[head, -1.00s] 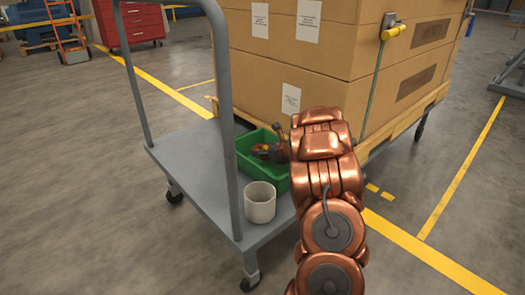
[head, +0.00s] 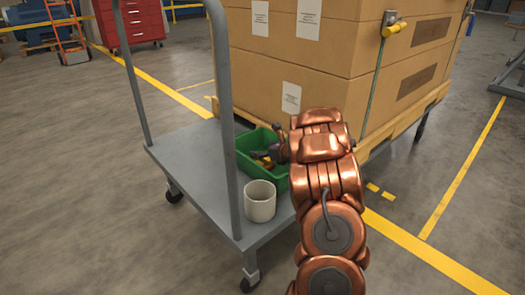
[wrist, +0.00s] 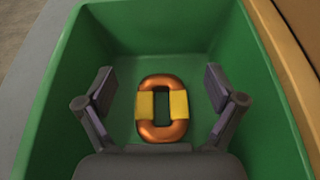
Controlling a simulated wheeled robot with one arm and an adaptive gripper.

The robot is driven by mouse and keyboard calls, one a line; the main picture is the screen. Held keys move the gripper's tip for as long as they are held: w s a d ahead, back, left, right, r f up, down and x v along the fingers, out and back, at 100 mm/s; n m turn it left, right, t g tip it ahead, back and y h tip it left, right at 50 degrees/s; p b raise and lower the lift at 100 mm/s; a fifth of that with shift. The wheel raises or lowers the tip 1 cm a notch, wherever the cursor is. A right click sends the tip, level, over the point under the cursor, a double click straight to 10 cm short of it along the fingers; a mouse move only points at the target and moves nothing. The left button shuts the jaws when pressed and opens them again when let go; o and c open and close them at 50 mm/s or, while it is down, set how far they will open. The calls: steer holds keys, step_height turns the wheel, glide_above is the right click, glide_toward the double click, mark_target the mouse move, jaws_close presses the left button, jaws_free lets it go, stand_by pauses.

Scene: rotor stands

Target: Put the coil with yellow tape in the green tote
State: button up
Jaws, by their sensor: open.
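The coil with yellow tape (wrist: 162,131) is an orange-copper oval ring with yellow tape on its two long sides. In the wrist view it lies inside the green tote (wrist: 65,72), on its floor. My gripper (wrist: 162,95) is open above the coil, with one finger on each side and a gap between each finger and the coil. In the head view the green tote (head: 246,141) stands on the grey cart, and my gripper (head: 264,158) reaches into it. There the coil is largely hidden by my gripper and arm.
A white cup-like container (head: 260,203) stands on the grey cart (head: 195,165) in front of the tote. The cart's tall handle (head: 226,110) rises left of the tote. Stacked cardboard boxes (head: 330,60) stand close behind it. The cart's left part is clear.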

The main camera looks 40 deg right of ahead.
steer(key=shift+r, duration=0.15)
steer(key=r+p, duration=0.1)
steer(key=p, duration=0.1)
steer(key=shift+r+p, duration=0.3)
steer(key=p+v, duration=0.2)
steer(key=v, duration=0.9)
steer(key=shift+s, duration=0.5)
steer(key=shift+f, duration=0.15)
